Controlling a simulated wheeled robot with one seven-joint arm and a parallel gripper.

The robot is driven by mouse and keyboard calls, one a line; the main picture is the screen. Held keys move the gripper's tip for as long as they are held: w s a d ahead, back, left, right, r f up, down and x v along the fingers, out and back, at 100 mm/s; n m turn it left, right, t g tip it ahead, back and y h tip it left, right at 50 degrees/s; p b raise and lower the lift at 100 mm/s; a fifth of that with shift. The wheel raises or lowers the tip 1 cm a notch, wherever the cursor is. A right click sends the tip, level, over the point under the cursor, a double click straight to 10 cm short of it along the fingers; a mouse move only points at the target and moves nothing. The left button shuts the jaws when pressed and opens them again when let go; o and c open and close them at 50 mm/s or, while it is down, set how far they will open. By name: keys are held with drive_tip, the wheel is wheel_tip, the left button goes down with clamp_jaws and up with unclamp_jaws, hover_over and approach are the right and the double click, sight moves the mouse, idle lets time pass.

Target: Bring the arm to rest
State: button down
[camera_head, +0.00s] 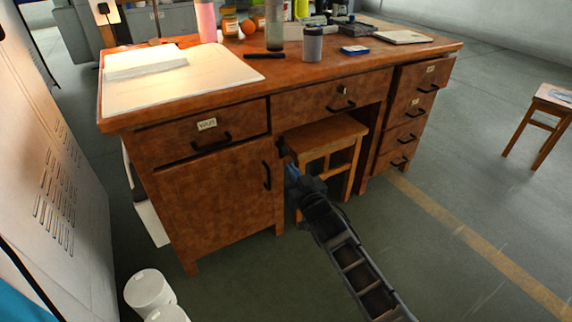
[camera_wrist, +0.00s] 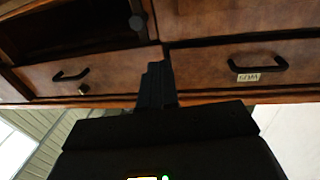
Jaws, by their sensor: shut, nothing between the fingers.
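My gripper (camera_head: 285,152) is low in front of the wooden desk (camera_head: 215,195), at the end of my dark arm, which reaches up from the lower right in the head view. It is beside the right edge of the cupboard door and the stool (camera_head: 322,135). In the wrist view my gripper (camera_wrist: 157,68) has its dark fingers together, with nothing held. The drawer fronts appear upside down there, with a labelled drawer (camera_wrist: 240,68) to the right. I cannot tell whether the fingers touch the desk.
The stool stands in the desk's knee space. A grey cabinet (camera_head: 50,170) stands at left, with white cylinders (camera_head: 148,290) on the floor. Floor at right is clear up to another stool (camera_head: 548,110).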

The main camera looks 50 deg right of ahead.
drive_tip(key=shift+s+a, duration=0.1)
drive_tip(key=shift+s, duration=0.2)
drive_tip(key=s+a+r+n+y, duration=0.1)
drive_tip(key=s+a+y, duration=0.1)
drive_tip(key=s+a, duration=0.7)
drive_tip(key=s+a+r+n+y, duration=0.2)
drive_tip(key=s+a, duration=0.3)
drive_tip(key=s, duration=0.8)
drive_tip(key=s+a+r+n+y, duration=0.1)
drive_tip(key=s+a+y, duration=0.1)
drive_tip(key=s+a, duration=0.75)
drive_tip(key=s+a+r+g+y, duration=0.1)
drive_tip(key=s+r+g, duration=0.1)
drive_tip(key=s+r, duration=0.75)
wheel_tip(320, 180, up, 21)
drive_tip(key=p, duration=2.2)
drive_tip(key=shift+n, duration=0.4)
drive_tip(key=shift+w+a, duration=0.1)
